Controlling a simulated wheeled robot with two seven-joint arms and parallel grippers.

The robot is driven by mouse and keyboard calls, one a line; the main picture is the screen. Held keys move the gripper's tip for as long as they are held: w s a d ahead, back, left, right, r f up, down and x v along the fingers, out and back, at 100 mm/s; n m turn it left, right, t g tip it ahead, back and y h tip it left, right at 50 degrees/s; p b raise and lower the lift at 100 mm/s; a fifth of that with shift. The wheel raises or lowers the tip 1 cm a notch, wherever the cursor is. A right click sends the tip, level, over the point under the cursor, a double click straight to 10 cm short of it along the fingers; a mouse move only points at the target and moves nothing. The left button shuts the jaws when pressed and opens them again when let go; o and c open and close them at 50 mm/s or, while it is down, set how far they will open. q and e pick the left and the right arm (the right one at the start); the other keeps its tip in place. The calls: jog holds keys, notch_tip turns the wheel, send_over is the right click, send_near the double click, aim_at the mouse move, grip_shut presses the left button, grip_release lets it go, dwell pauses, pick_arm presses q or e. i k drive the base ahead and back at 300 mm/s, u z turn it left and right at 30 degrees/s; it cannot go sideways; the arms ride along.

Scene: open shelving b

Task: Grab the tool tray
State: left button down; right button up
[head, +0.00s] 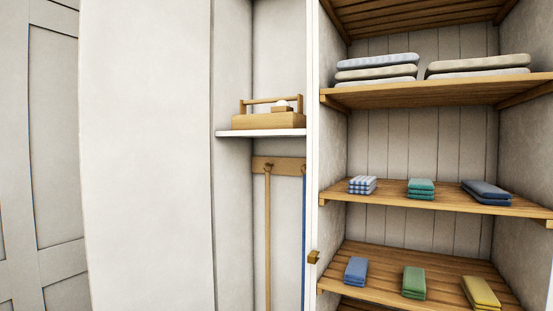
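The tool tray (256,122) is a light wooden carrier with a raised bar handle. It sits upright on a small white shelf (262,133) in a narrow recess left of the open shelving. Something small, partly white, shows at the tray's right side under the handle; I cannot tell what it is. Neither of my grippers is in view, and nothing is touching the tray.
Open wooden shelves (440,95) at right hold folded cloths and thicker folded textiles (376,71). A white upright (314,170) divides the recess from them. Below the white shelf, long poles (268,235) hang from a wooden peg rail (285,166). A plain pale panel (150,160) stands left.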

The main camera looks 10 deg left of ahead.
aim_at(291, 120)
jog(key=z, duration=0.3)
jog(key=i, duration=0.35)
jog(key=z, duration=0.5)
